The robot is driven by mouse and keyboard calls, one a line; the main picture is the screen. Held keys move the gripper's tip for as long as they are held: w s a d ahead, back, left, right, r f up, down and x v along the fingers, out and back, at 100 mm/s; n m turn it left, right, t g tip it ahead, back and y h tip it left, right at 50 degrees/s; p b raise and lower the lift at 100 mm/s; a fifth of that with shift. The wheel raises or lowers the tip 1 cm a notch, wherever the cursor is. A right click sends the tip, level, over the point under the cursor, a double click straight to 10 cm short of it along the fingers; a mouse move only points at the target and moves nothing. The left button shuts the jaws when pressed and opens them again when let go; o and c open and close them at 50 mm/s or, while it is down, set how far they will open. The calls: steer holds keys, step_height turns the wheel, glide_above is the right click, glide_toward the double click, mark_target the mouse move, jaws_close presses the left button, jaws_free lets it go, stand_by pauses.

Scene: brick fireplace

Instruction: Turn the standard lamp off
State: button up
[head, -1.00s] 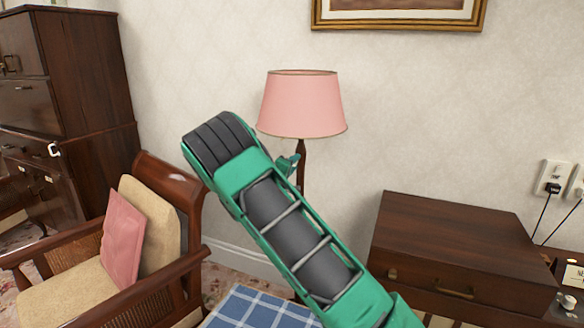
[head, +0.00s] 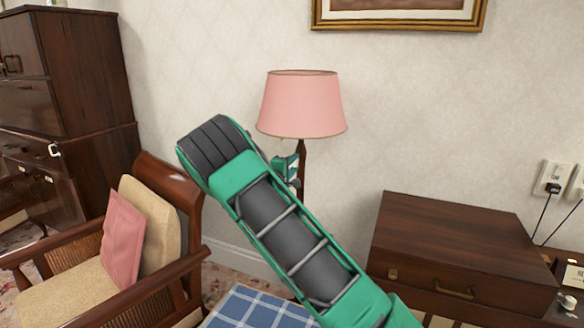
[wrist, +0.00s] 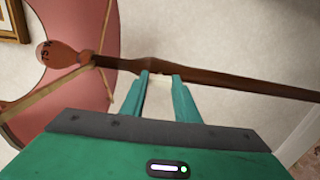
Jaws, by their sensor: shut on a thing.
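The standard lamp has a pink shade (head: 301,105) and a thin dark wooden stem (head: 301,165), and stands by the wall. In the wrist view the stem (wrist: 230,83) crosses in front of my gripper (wrist: 160,77). The two green fingers are set apart along the stem, with their tips at it and a small pale part between them. The exact hold is hard to see. The bulb (wrist: 58,54) shows inside the shade at the left, with dark lettering and no clear glow. In the head view my gripper (head: 287,168) is partly hidden behind my arm.
A wooden armchair (head: 150,215) with a pink cushion (head: 122,240) stands at the left, before a dark cabinet (head: 85,75). A wooden chest (head: 450,240) stands at the right. A blue checked cloth (head: 255,308) lies at the front. A framed picture (head: 400,24) hangs above.

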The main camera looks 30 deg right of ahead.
steer(key=shift+w+a+f, duration=0.15)
steer(key=shift+w+a, duration=0.05)
steer(key=shift+a, duration=0.2)
steer(key=o, duration=1)
steer(key=shift+o, duration=0.2)
steer(key=shift+s+d, duration=0.1)
steer(key=shift+d, duration=0.05)
steer(key=v, duration=1)
steer(key=shift+s+a, duration=0.2)
steer(key=shift+a, duration=0.15)
